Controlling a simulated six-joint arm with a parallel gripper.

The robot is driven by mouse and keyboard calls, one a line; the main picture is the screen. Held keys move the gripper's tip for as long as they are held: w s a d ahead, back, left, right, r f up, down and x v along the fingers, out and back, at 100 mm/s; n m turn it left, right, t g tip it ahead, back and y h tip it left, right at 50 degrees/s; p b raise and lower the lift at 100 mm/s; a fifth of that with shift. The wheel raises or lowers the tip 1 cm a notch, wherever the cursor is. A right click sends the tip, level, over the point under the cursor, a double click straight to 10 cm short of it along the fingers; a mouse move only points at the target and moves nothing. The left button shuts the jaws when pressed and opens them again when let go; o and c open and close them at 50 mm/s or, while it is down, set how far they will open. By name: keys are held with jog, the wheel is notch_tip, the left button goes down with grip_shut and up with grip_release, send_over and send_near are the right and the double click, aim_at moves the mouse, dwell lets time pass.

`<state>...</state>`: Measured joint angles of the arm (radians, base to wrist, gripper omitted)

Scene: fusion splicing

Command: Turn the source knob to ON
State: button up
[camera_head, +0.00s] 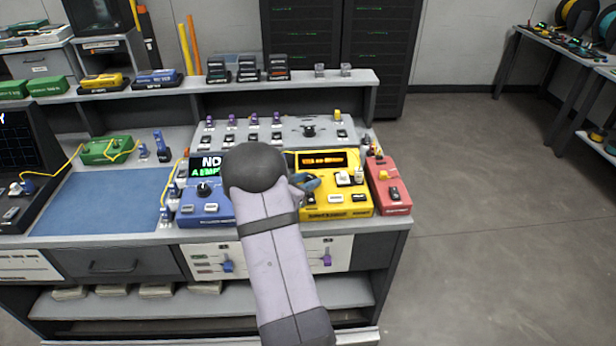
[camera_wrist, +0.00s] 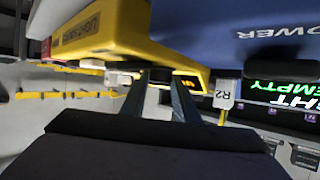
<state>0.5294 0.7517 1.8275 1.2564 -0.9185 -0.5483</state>
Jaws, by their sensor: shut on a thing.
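The yellow light source box (camera_head: 345,206) stands on the bench front, right of the blue power meter box (camera_head: 205,212). It has a lit orange display, and pale switches and buttons show on its right part. My gripper (camera_head: 306,184) is at the left part of the yellow box, shut on what seems to be its source knob. The knob is hidden behind my fingers and arm, so its setting cannot be read. In the wrist view, the two fingers of my gripper (camera_wrist: 160,80) reach between the yellow box (camera_wrist: 110,38) and the blue box (camera_wrist: 235,28).
A red box (camera_head: 388,188) stands directly right of the yellow box. A grey panel (camera_head: 290,130) with several small knobs lies behind. A blue mat (camera_head: 110,200) and a green box (camera_head: 108,151) are at the left. The floor on the right is clear.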

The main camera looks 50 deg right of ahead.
jog(key=shift+w+r+m+g+p, duration=0.15)
jog(key=shift+m+g+p, duration=0.35)
jog(key=shift+g+p, duration=0.1)
jog(key=shift+w+r+m+g+p, duration=0.1)
jog(key=shift+w+m+g+p, duration=0.05)
jog(key=shift+m+g+p, duration=0.4)
jog(key=shift+w+f+m+g+p, duration=0.15)
jog(key=shift+m+g+p, duration=0.25)
jog(key=shift+m+g, duration=0.4)
jog(key=o, duration=1.1)
jog(key=shift+c, duration=0.2)
jog(key=shift+y, duration=0.3)
jog(key=shift+b+v, duration=0.8)
jog(key=shift+v, duration=2.8)
jog(key=shift+f, duration=0.1)
